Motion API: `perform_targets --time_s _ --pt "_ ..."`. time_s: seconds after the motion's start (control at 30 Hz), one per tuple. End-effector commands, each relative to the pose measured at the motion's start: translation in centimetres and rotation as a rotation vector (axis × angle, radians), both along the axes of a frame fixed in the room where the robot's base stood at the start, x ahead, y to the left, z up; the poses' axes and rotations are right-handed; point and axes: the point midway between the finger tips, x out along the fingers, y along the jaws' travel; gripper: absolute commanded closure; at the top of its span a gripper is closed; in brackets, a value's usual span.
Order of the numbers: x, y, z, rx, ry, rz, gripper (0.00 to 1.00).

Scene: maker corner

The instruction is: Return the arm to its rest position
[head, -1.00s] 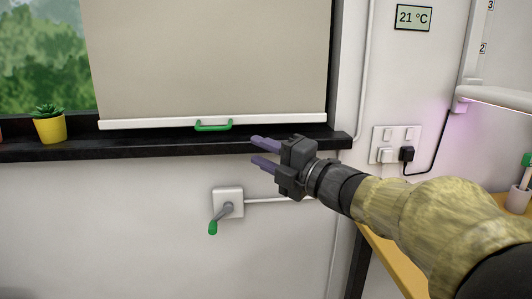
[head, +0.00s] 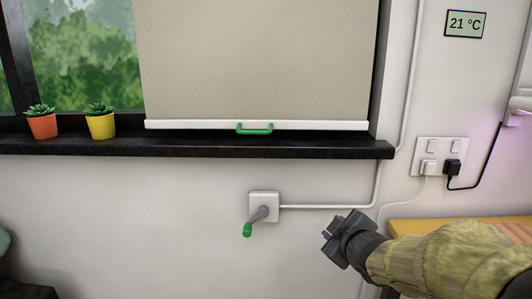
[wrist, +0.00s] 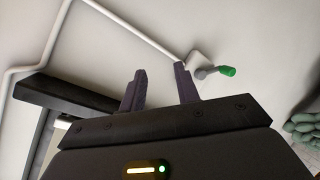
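My gripper (head: 328,238) is at the lower right of the head view, in front of the white wall, on my arm with its mottled yellow sleeve. In the wrist view my gripper (wrist: 158,85) shows two purple fingers standing apart with nothing between them. In the head view it is right of and a little below the wall crank (head: 258,214), which has a green knob. The crank (wrist: 207,68) also shows beyond the fingertips in the wrist view. The fingers look clear of it.
A beige blind (head: 260,60) with a green handle (head: 254,129) hangs almost down to the black sill (head: 200,146). An orange pot (head: 42,127) and a yellow pot (head: 102,126) stand on the sill. A wooden table (head: 460,230) lies behind my arm at right.

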Motion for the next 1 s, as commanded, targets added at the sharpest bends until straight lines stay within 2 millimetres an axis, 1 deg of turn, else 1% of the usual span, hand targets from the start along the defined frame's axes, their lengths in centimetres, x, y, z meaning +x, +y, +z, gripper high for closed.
perform_targets --time_s 0.03,0.07,0.1,0.17,0.2,0.23,0.3,0.37,0.4,0.57,0.6,0.67,0.83,0.93,1.0 --pt "-1.1 -0.4 -2.8 0.064 0.105 -0.075 0.68" --pt "-1.9 -0.6 -4.3 0.102 0.166 -0.123 0.68" --pt "-3.1 -0.8 -6.3 0.152 0.248 -0.188 0.68" --pt "-5.0 -1.0 -8.9 0.219 0.362 -0.280 0.68" --pt "-6.4 -1.1 -10.4 0.259 0.431 -0.337 0.68" --pt "-7.4 -1.0 -11.5 0.287 0.482 -0.377 0.68" --pt "-9.6 -0.8 -13.5 0.341 0.583 -0.459 0.68" --pt "-11.4 -0.5 -14.9 0.380 0.662 -0.523 0.68" --pt "-12.6 -0.3 -15.8 0.405 0.715 -0.565 0.68" --pt "-17.2 0.8 -18.3 0.485 0.898 -0.715 0.68" --pt "-18.3 1.1 -18.8 0.503 0.943 -0.752 0.68" --pt "-18.2 1.0 -17.2 0.505 0.939 -0.753 0.68" --pt "-18.1 1.0 -14.7 0.503 0.936 -0.749 0.68" --pt "-18.1 1.0 -13.0 0.503 0.934 -0.748 0.68" --pt "-18.1 1.0 -11.6 0.502 0.933 -0.748 0.68"
